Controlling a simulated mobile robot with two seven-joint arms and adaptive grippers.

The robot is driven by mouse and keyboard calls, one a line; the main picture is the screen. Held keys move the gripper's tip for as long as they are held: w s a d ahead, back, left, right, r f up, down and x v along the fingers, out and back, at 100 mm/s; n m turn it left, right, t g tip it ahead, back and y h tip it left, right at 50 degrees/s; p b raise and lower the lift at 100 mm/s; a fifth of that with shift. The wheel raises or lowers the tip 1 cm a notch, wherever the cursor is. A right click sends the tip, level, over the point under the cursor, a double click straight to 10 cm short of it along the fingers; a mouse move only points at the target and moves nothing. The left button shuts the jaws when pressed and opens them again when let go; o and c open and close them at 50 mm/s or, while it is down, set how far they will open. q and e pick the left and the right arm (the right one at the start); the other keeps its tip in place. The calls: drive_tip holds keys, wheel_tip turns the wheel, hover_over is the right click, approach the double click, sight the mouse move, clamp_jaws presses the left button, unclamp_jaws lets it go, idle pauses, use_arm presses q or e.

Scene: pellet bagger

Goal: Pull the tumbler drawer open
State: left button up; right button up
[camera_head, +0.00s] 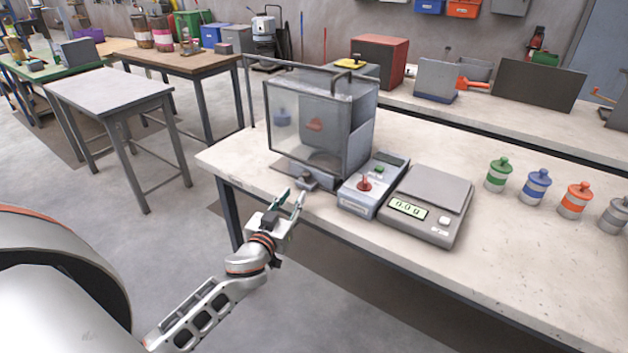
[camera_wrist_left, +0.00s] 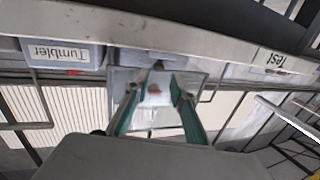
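A clear-walled tumbler box (camera_head: 320,125) stands at the near left corner of the bench, with a red part visible inside. A small dark grey handle (camera_head: 308,181) juts from its low front. The handle also shows in the left wrist view (camera_wrist_left: 158,65), just beyond the fingertips. My left gripper (camera_head: 290,198) is open and points at this handle from in front of the bench edge. In the left wrist view its two green fingers (camera_wrist_left: 156,88) are spread and empty, roughly lined up with the handle. I cannot tell whether they touch it. My right gripper is not in view.
A control box (camera_head: 374,186) with a red lever stands just right of the tumbler; its "Tumbler" label (camera_wrist_left: 56,52) shows upside down. A scale (camera_head: 427,205) and several lidded jars (camera_head: 497,174) stand further right. The bench edge (camera_head: 225,178) is close to my gripper. Floor in front is clear.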

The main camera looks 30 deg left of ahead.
sight(305, 178)
use_arm(q)
drive_tip(key=shift+w+a+r, duration=0.15)
drive_tip(key=shift+w+a, duration=0.1)
drive_tip(key=shift+w, duration=1.15)
drive_tip(key=shift+w+a+r, duration=0.1)
drive_tip(key=shift+w+a, duration=0.15)
drive_tip(key=shift+w, duration=1.15)
drive_tip(key=shift+w+a+r, duration=0.15)
drive_tip(key=shift+w+a, duration=0.1)
drive_tip(key=shift+w, duration=1.15)
clamp_jaws()
